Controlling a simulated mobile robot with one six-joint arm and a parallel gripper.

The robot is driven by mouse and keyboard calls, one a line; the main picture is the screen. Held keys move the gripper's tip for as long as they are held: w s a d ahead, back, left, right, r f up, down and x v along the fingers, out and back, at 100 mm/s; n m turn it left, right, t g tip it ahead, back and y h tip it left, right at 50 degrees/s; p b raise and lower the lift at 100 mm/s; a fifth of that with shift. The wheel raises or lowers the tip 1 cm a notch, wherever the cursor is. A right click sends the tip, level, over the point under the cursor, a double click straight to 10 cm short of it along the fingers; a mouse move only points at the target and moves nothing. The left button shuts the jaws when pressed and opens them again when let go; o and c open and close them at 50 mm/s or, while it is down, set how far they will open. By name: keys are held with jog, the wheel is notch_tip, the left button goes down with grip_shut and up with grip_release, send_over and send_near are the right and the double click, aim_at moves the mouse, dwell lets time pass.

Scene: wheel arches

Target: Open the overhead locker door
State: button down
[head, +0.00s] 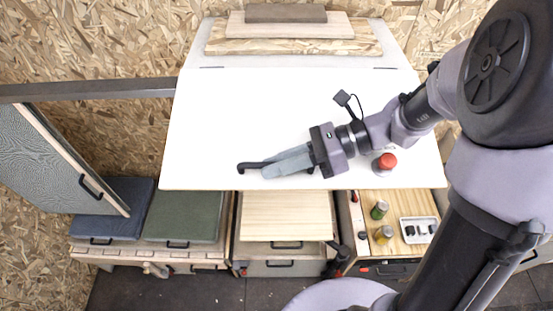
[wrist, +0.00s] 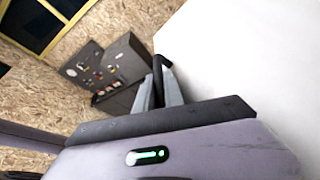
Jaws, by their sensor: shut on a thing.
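The locker door is a large white panel (head: 260,110) across the middle of the head view. It also fills the right of the wrist view (wrist: 245,60). A black bar handle (head: 250,166) is near the panel's lower left edge, and it also shows in the wrist view (wrist: 157,72). My gripper (head: 280,163) is shut on this handle, with its grey fingers around it. The fingers also show in the wrist view (wrist: 158,94). The fingers hide part of the handle. How far the door stands open is hard to tell.
At left, a grey patterned panel (head: 45,160) with a black handle hangs below a grey bar (head: 90,90). A red-topped object (head: 385,162) shows against the white panel. Below are a wooden counter (head: 285,215), jars (head: 380,210) and a white tray (head: 418,230).

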jog(key=shift+r, duration=0.15)
jog(key=c, duration=1.7)
grip_release()
